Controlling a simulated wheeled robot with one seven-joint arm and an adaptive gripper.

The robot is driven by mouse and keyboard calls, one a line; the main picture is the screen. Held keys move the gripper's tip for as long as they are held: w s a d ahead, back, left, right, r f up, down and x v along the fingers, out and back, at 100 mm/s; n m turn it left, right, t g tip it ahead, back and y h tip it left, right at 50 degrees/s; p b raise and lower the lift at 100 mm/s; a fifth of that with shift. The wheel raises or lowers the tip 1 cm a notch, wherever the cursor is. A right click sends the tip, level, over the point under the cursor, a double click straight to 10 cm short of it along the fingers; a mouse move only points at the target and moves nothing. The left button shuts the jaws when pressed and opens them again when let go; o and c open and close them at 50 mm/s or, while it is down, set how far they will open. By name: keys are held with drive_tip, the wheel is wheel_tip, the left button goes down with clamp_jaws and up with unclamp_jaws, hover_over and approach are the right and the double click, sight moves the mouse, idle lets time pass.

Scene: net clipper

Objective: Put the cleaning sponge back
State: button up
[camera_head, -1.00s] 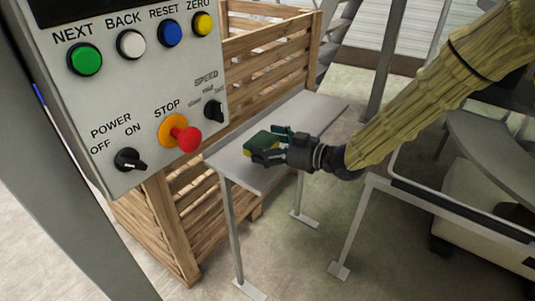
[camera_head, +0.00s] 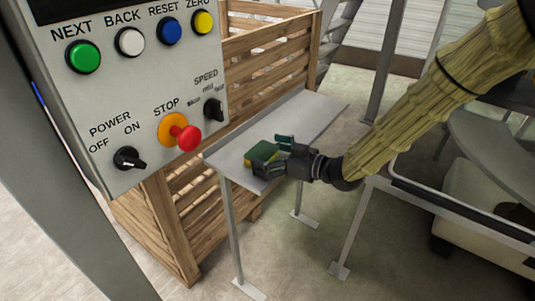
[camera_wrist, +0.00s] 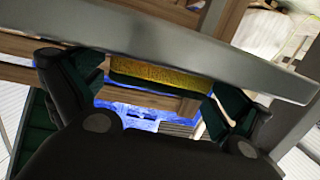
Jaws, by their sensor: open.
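The cleaning sponge (camera_head: 264,150), green with a yellow side, is at the near left end of the narrow grey table (camera_head: 300,125). It appears to be at the tabletop, but the contact is hidden. My gripper (camera_head: 273,154) is open, with its dark green-tipped fingers on either side of the sponge. In the wrist view, the sponge's yellow face (camera_wrist: 155,74) shows between the fingers of my gripper (camera_wrist: 155,90). The grey table edge (camera_wrist: 150,38) crosses that view and hides part of the sponge.
A control panel (camera_head: 135,95) with buttons and a red stop knob stands close at the left. A slatted wooden crate (camera_head: 265,60) is behind the table. The rest of the tabletop is clear. A white-framed structure (camera_head: 455,210) stands at the right.

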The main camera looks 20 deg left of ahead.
drive_tip(key=shift+r, duration=0.15)
drive_tip(key=v, duration=1.2)
drive_tip(key=s+d+f+m+h, duration=0.3)
drive_tip(key=d+f, duration=0.1)
drive_tip(key=f, duration=0.6)
drive_tip(key=s+d+f+m+t+h, duration=0.1)
drive_tip(key=s+d+f+m+h, duration=0.3)
drive_tip(key=f, duration=0.5)
drive_tip(key=s+d+f+m+h, duration=0.25)
drive_tip(key=d+f, duration=0.25)
drive_tip(key=f, duration=0.5)
drive_tip(key=s+d+f+m+g+h, duration=0.1)
drive_tip(key=s+d+f, duration=0.3)
drive_tip(key=s, duration=0.4)
drive_tip(key=s+d+f+m+g+h, duration=0.2)
drive_tip(key=s+d+f+m+h, duration=0.1)
drive_tip(key=s+d, duration=0.4)
drive_tip(key=s+d+f+m+g+h, duration=0.2)
drive_tip(key=s+d+f, duration=0.3)
drive_tip(key=s, duration=0.4)
drive_tip(key=shift+s+d+f, duration=0.2)
drive_tip(key=shift+f, duration=0.25)
